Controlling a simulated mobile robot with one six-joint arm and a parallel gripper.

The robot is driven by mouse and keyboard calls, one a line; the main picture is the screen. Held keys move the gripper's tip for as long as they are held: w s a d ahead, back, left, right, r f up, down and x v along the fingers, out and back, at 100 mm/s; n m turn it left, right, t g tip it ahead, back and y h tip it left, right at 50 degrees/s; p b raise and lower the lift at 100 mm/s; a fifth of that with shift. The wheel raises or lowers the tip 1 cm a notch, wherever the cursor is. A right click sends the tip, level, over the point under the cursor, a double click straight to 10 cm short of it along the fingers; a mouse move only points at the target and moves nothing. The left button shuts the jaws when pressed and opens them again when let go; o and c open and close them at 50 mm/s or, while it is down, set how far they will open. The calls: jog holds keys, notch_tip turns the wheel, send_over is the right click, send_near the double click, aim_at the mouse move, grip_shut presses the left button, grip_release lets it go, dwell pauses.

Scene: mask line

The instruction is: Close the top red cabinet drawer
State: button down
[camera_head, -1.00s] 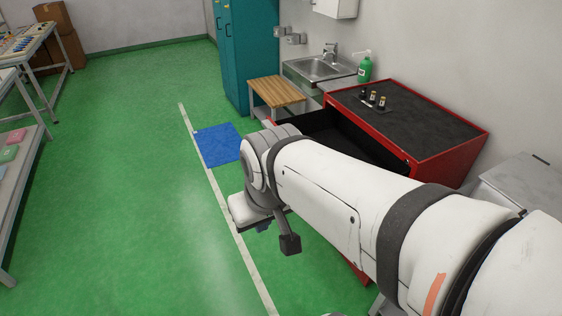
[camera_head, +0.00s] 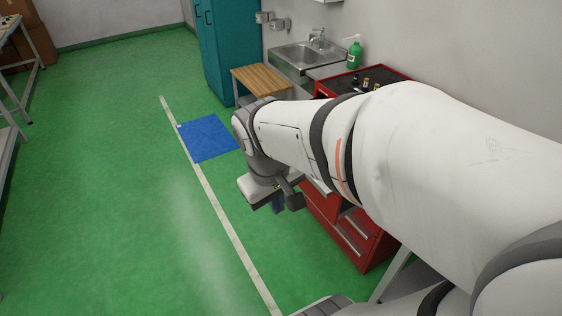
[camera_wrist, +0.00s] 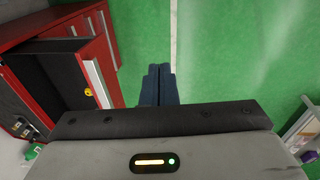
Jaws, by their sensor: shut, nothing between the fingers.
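The red cabinet (camera_head: 350,225) stands on the right, and my arm covers much of it in the head view. In the wrist view, the cabinet (camera_wrist: 40,24) is at the left, and a drawer with a dark interior (camera_wrist: 42,82) stands open. Its red front (camera_wrist: 113,85) carries a pale handle strip (camera_wrist: 98,84). My gripper (camera_wrist: 156,72) has dark blue fingers held together and empty. It is just right of the drawer front, on its outer side, with a small gap in view. It also shows in the head view (camera_head: 278,205).
Small bottles (camera_head: 365,85) stand on the cabinet top. A wooden-topped stool (camera_head: 262,80), a sink (camera_head: 305,55) and a teal locker (camera_head: 225,50) are behind. A blue mat (camera_head: 208,138) lies on the floor. Green floor left of the cabinet is clear.

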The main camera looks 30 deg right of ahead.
jog(key=w+d+f+n+g+h+b, duration=0.1)
jog(key=w+d+f+n+g+h, duration=0.3)
jog(key=f, duration=0.3)
jog(key=n+t+h+b, duration=0.2)
jog(key=n+t+h, duration=0.3)
jog(key=n+h, duration=0.8)
send_near(322, 197)
jog(key=shift+n+y, duration=0.3)
jog(key=d+p, duration=0.1)
jog(key=d, duration=0.1)
jog(key=d+p, duration=0.1)
jog(key=d, duration=0.1)
jog(key=d+r+p, duration=0.1)
jog(key=p, duration=0.1)
jog(key=shift+w+d, duration=0.2)
jog(key=shift+d, duration=0.2)
jog(key=shift+w+d+f, duration=0.1)
jog(key=shift+d+f, duration=0.05)
jog(key=shift+d, duration=0.3)
